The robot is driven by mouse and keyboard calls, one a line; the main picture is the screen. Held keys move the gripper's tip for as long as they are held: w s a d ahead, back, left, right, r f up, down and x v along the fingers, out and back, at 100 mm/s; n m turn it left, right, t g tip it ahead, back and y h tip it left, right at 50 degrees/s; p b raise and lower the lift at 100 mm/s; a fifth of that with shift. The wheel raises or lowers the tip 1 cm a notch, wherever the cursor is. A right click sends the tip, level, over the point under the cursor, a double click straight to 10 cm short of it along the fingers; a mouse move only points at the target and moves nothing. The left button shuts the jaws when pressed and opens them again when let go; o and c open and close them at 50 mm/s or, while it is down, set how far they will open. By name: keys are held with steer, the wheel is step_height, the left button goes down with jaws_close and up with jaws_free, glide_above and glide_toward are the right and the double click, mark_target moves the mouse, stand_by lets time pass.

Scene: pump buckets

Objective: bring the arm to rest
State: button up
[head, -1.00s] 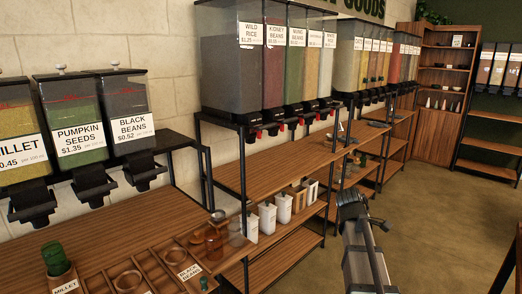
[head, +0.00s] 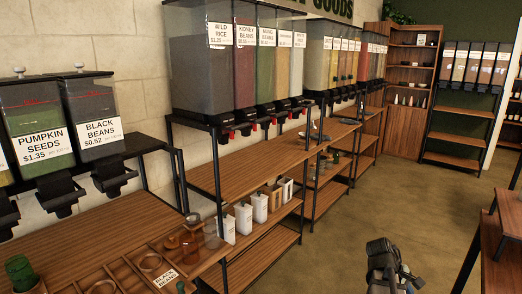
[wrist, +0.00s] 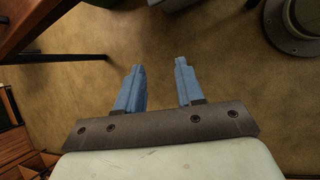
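My gripper shows in the wrist view (wrist: 160,85), with its two blue fingers apart and only bare floor between them. It holds nothing there. In the head view, part of my arm (head: 385,262) shows at the bottom, right of the middle, over the floor. The fingers cannot be made out in the head view.
A wooden counter (head: 85,225) with a divided tray (head: 130,270) and jars is at the lower left, under bulk dispensers (head: 98,115). Shelves (head: 250,160) with white containers run along the wall. A dark wooden table (head: 500,250) is at the right edge. The floor (head: 330,240) between is open.

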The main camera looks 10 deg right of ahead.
steer(key=s+a+f+m+g+y, duration=0.1)
steer(key=s+a+f+y, duration=0.15)
steer(key=a+f, duration=0.85)
steer(key=s+a+f+m+y, duration=0.1)
steer(key=s+a+f, duration=0.3)
steer(key=a+f, duration=0.75)
steer(key=s+a+f+m+g+y, duration=0.1)
steer(key=s+a+f+m, duration=0.1)
steer(key=s+a+f, duration=0.3)
steer(key=s+a+f+m+g+y, duration=0.1)
steer(key=s+a+f, duration=0.4)
steer(key=s+f, duration=0.8)
steer(key=shift+s+a+f+m+g+y, duration=0.3)
steer(key=shift+s+m+g, duration=0.4)
steer(key=shift+s+m, duration=0.35)
